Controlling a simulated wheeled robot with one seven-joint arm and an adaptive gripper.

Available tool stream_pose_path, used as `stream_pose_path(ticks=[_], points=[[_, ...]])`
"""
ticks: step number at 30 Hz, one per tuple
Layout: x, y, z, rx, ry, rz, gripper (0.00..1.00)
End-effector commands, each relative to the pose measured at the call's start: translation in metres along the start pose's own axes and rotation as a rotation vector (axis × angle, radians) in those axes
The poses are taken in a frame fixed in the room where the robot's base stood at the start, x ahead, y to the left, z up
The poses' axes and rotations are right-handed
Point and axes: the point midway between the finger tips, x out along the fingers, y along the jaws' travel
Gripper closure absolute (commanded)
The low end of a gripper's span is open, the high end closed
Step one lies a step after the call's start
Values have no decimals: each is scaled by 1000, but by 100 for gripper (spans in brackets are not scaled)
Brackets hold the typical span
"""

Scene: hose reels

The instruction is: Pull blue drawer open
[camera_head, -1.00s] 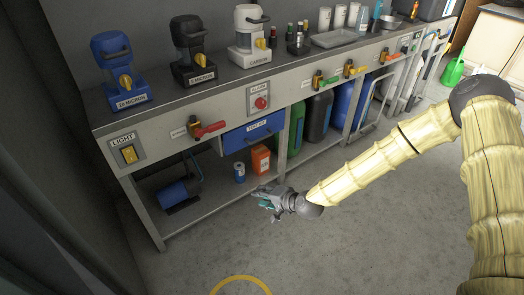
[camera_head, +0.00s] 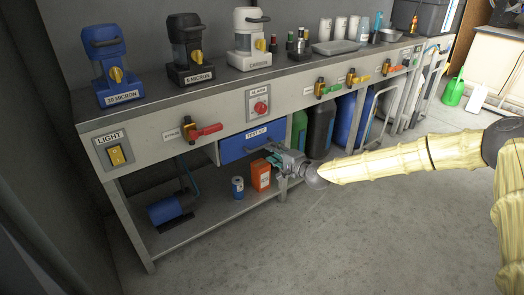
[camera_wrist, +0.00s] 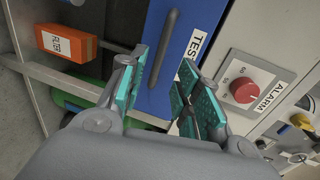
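My gripper (camera_head: 272,152) is in front of the drawer's right part, just below the handle in the head view. In the wrist view my gripper (camera_wrist: 160,80) has its two teal-padded fingers apart, with the handle's lower end between or just beyond the tips. I cannot tell whether they touch it.
An orange box (camera_head: 261,176) and a blue can (camera_head: 237,188) stand on the lower shelf. A red valve handle (camera_head: 206,131) projects left of the drawer. The floor (camera_head: 330,240) in front is clear.

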Motion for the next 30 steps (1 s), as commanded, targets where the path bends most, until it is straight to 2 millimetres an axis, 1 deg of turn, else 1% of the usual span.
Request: stream_pose_path(ticks=[1, 6, 12, 15, 20, 28, 29, 30], points=[[10, 3, 1, -2, -1, 0, 67], [38, 4, 1, -2, -1, 0, 67], [65, 3, 1, -1, -1, 0, 67], [74, 2, 0, -1, 0, 1, 67], [81, 1, 1, -1, 0, 0, 67], [81, 0, 0, 0, 0, 0, 67], [81, 0, 0, 0, 0, 0, 69], [81, 0, 0, 0, 0, 0, 76]])
